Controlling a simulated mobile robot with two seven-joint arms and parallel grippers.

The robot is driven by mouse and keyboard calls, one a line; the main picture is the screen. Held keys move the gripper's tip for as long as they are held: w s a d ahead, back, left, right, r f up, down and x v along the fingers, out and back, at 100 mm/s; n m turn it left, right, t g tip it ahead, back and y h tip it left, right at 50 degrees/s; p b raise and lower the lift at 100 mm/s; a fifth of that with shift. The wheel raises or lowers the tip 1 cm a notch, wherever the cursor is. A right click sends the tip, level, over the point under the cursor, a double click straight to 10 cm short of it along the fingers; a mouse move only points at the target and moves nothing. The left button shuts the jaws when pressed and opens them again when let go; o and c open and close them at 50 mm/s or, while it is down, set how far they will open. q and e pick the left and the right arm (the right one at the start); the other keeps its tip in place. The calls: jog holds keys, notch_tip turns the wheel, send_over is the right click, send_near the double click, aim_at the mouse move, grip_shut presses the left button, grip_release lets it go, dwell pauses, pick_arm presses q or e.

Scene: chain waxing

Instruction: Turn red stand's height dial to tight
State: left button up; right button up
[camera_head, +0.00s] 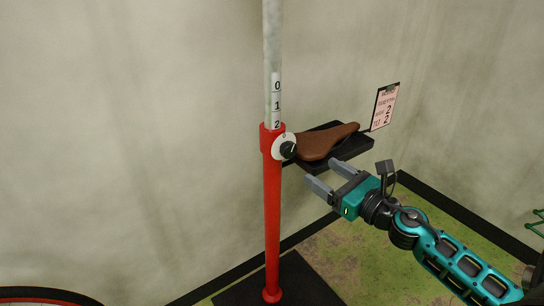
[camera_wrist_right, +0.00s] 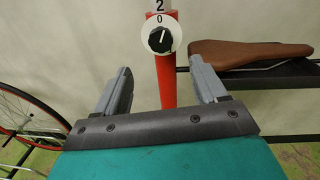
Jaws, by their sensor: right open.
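The red stand (camera_head: 271,215) is upright on a dark base, with a pale pole rising from it marked with a 0, 1, 2 scale. The height dial (camera_head: 288,149) is a black knob on a round white plate near the stand's top. In the right wrist view, the dial (camera_wrist_right: 159,39) has a "0" above it and a white pointer line aimed up, slightly right. My right gripper (camera_head: 325,175) is open and empty, right of and below the dial, not touching it. In the wrist view its two fingers (camera_wrist_right: 165,82) point toward the red post. My left gripper is not in view.
A brown saddle (camera_head: 325,142) lies on a black shelf (camera_head: 347,153) just right of the stand, close to my right gripper. A printed sign (camera_head: 384,107) stands behind it. A red-rimmed wheel (camera_wrist_right: 28,118) is at left in the wrist view.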

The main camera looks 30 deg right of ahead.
aim_at(292, 152)
jog(key=w, duration=0.4)
jog(key=w+a+p, duration=0.1)
jog(key=w, duration=0.7)
jog(key=shift+w+a+p, duration=0.25)
jog(key=shift+a+p, duration=0.05)
jog(key=shift+a, duration=0.05)
jog(key=c, duration=1)
